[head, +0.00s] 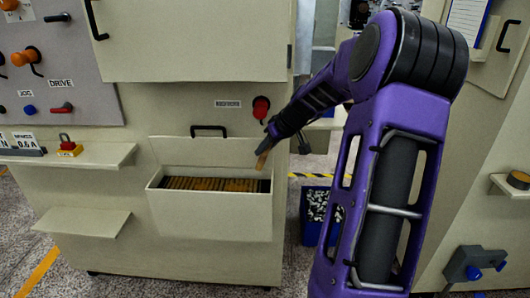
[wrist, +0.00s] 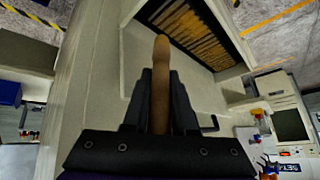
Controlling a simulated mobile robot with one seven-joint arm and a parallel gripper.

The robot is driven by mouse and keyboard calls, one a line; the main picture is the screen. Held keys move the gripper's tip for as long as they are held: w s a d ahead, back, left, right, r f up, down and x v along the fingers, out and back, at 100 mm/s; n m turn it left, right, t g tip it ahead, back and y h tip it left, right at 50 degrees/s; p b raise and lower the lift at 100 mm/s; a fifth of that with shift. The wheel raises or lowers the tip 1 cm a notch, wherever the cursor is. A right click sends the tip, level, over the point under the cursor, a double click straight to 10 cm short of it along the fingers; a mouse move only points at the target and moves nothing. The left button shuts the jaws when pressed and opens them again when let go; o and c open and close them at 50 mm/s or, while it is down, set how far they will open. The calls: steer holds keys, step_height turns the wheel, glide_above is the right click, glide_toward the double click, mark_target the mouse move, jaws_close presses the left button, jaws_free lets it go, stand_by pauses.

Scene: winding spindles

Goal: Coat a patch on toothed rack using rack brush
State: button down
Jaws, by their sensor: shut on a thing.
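The toothed rack (head: 215,184) lies inside an open cream bin that juts from the machine front. It shows brownish-yellow with a row of dark gaps, and also appears at the top of the wrist view (wrist: 192,32). My gripper (head: 267,147) is shut on the rack brush (head: 262,161), at the bin's right end and above it. In the wrist view the brush (wrist: 161,75) is a rounded wooden handle between the two dark fingers (wrist: 161,98). I cannot make out its bristles. The brush appears apart from the rack.
The cream bin's front wall (head: 212,218) surrounds the rack, with a black handle (head: 208,129) behind it. A red knob (head: 261,107) sits on the machine near my gripper. A blue bin (head: 318,214) stands on the floor to the right. Shelves (head: 82,224) project at left.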

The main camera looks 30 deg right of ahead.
steer(key=shift+r, duration=0.15)
steer(key=shift+r+p, duration=0.6)
steer(key=shift+r, duration=0.8)
